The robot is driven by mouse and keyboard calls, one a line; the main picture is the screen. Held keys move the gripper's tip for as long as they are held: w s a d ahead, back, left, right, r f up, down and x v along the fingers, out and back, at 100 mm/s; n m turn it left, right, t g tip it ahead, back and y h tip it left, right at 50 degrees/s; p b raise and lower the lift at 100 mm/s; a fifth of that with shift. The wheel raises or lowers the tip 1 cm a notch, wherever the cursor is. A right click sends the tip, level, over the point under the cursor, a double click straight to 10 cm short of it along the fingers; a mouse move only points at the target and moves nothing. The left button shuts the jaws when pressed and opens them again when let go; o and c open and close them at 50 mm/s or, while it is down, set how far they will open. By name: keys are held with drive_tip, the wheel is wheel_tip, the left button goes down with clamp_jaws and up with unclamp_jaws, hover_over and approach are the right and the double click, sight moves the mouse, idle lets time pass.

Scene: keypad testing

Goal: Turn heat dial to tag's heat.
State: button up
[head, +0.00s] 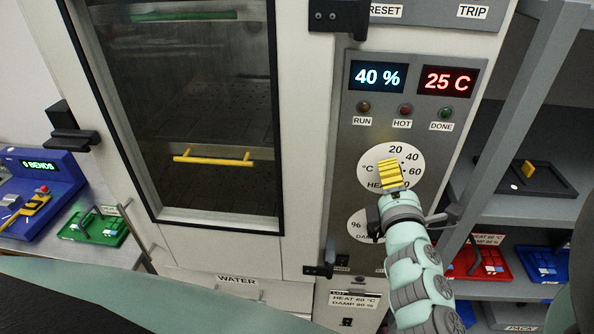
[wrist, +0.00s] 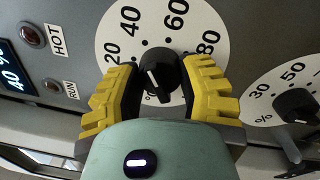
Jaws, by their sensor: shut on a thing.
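The heat dial has a white face (head: 370,155) marked 20, 40, 60 and 80, on the grey panel. In the wrist view its black knob (wrist: 166,74) sits between the yellow fingers of my gripper (head: 390,174), which is shut on it. The knob's white mark (wrist: 152,79) is slanted on its left part; I cannot tell exactly which value it points to. The fingers hide the knob in the head view. A tag (head: 355,300) low on the panel reads heat 60 °C; its damp figure is small. The red display (head: 447,82) reads 25 C.
The damp dial (head: 355,226) is just below, partly hidden by my arm. A blue-lit display (head: 377,77) reads 40 %. The glass chamber door (head: 200,100) is at left, shelves with a red tray (head: 480,262) at right.

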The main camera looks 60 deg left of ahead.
drive_tip(key=m, duration=0.1)
drive_tip(key=m+b, duration=0.1)
drive_tip(key=m, duration=0.1)
drive_tip(key=m+b, duration=0.1)
drive_tip(key=m, duration=0.1)
drive_tip(key=shift+f+t, duration=0.3)
drive_tip(key=m+b, duration=0.3)
drive_tip(key=m, duration=0.1)
drive_tip(key=shift+s+m+h, duration=0.1)
drive_tip(key=shift+m+h, duration=0.2)
drive_tip(key=shift+m, duration=0.1)
drive_tip(key=m+b, duration=0.3)
drive_tip(key=shift+m, duration=0.3)
drive_tip(key=shift+r+m+t+h+b, duration=0.2)
drive_tip(key=shift+m+t+h+b, duration=0.1)
drive_tip(key=shift+m+b, duration=1.1)
drive_tip(key=shift+r+m, duration=0.15)
drive_tip(key=shift+m, duration=0.25)
drive_tip(key=o, duration=1.2)
drive_tip(key=shift+a, duration=0.1)
drive_tip(key=shift+r+p, duration=0.1)
drive_tip(key=shift+p, duration=0.35)
